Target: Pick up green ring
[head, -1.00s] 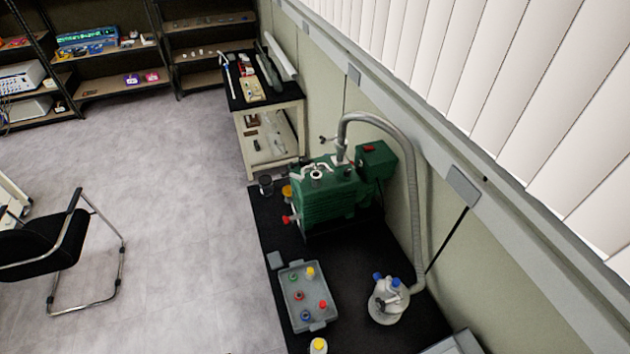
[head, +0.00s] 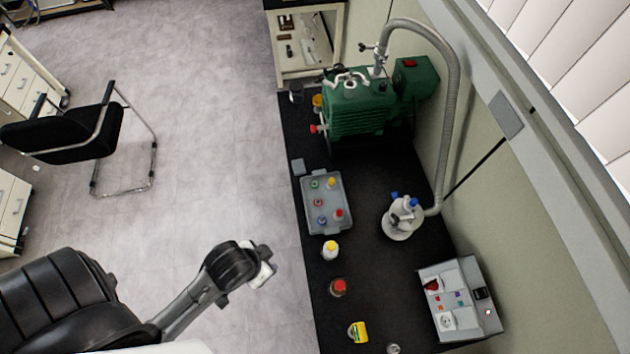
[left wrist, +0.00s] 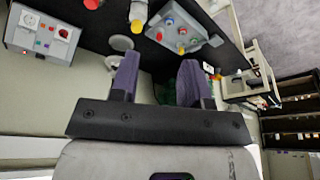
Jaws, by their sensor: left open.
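The green ring (head: 314,184) is small and lies at the far left corner of a grey tray (head: 329,197) on the black bench. The same tray (left wrist: 187,26) shows at the top of the left wrist view, where I cannot make out the green ring clearly. My left gripper (head: 265,272) is over the floor, left of the bench edge and nearer to me than the tray. In the left wrist view my left gripper (left wrist: 157,75) has its two purple fingers apart with nothing held. My right gripper is not in view.
The tray also holds red, blue and yellow-topped items. Nearer me stand a yellow-capped bottle (head: 331,250), a red-capped jar (head: 338,287) and a yellow container (head: 358,332). A green pump (head: 357,108), a flask (head: 402,218) and a grey control box (head: 462,300) occupy the bench.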

